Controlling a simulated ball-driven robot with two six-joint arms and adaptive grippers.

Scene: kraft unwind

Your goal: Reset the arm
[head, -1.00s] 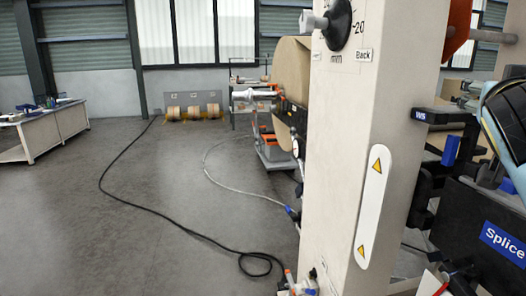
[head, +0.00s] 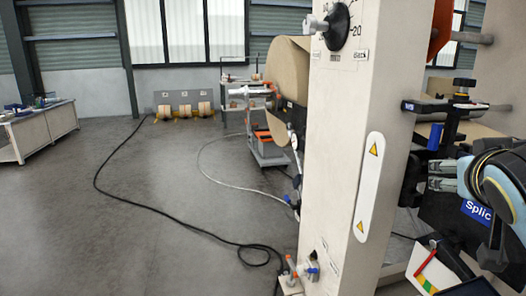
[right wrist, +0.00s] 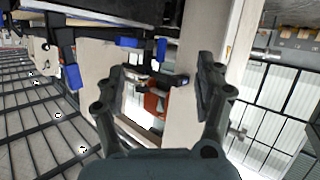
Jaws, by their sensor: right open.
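My right arm comes in at the right edge of the head view, and its gripper (head: 434,175) is in front of the dark splice unit, to the right of the pale machine column (head: 345,180). The gripper partly hides the blue Splice label (head: 474,211). In the right wrist view the two dark fingers of my right gripper (right wrist: 160,75) are spread apart with nothing between them. Beyond them are the pale column and an orange part (right wrist: 154,103). My left gripper is not in view.
A large brown kraft roll (head: 288,68) is behind the column. A black cable (head: 150,209) and a pale hose (head: 215,178) lie on the floor. A workbench (head: 40,130) stands far left. The grey floor at left is otherwise clear.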

